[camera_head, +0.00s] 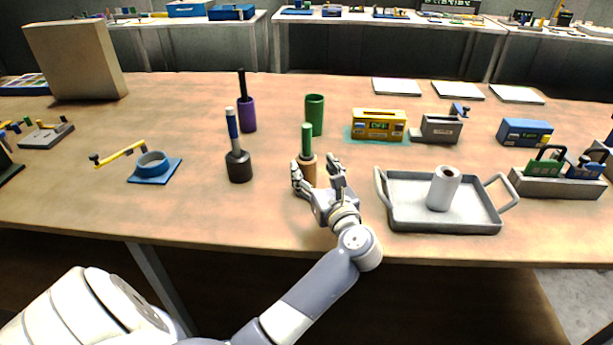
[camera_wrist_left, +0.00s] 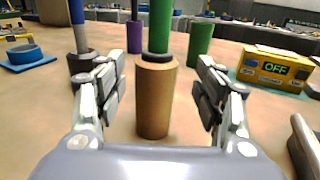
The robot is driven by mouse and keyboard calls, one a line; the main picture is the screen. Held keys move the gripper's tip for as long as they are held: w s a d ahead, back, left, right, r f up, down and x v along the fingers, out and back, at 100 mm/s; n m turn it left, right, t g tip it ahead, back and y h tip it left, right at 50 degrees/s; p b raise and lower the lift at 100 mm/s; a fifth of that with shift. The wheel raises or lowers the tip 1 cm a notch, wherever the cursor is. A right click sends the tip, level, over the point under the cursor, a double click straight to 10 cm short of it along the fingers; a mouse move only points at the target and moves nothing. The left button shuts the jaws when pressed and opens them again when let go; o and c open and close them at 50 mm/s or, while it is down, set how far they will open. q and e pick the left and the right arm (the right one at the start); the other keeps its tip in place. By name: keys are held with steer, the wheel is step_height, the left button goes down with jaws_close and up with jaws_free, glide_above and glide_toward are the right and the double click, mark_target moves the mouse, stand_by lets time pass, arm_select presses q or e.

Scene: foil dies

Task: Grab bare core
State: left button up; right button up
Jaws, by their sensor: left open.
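The bare core looks like the brown cardboard-coloured cylinder (camera_head: 309,173), standing upright on the table with a green rod (camera_head: 307,139) rising from its top. In the left wrist view the brown cylinder (camera_wrist_left: 154,100) stands centred ahead, with a dark ring at its top. My left gripper (camera_head: 316,168) is open, its fingers to either side of the cylinder. In the wrist view gaps show between the cylinder and both fingers (camera_wrist_left: 158,84), and nothing is held. The cylinder's lower part is partly hidden by the gripper in the head view. My right gripper is not in view.
A dark roll with a blue rod (camera_head: 239,166), a purple roll (camera_head: 248,115) and a green cylinder (camera_head: 315,116) stand nearby. A grey tray (camera_head: 400,213) holding a white roll (camera_head: 443,188) lies to the right. A yellow box (camera_head: 379,125) reading "OFF" stands behind. The front-left table is clear.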

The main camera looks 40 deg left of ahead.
arm_select(q)
steer(key=x, duration=0.4)
steer(key=shift+a+f, duration=0.4)
steer(key=shift+r, duration=0.1)
steer(key=c, duration=1.2)
steer(key=shift+o, duration=0.2)
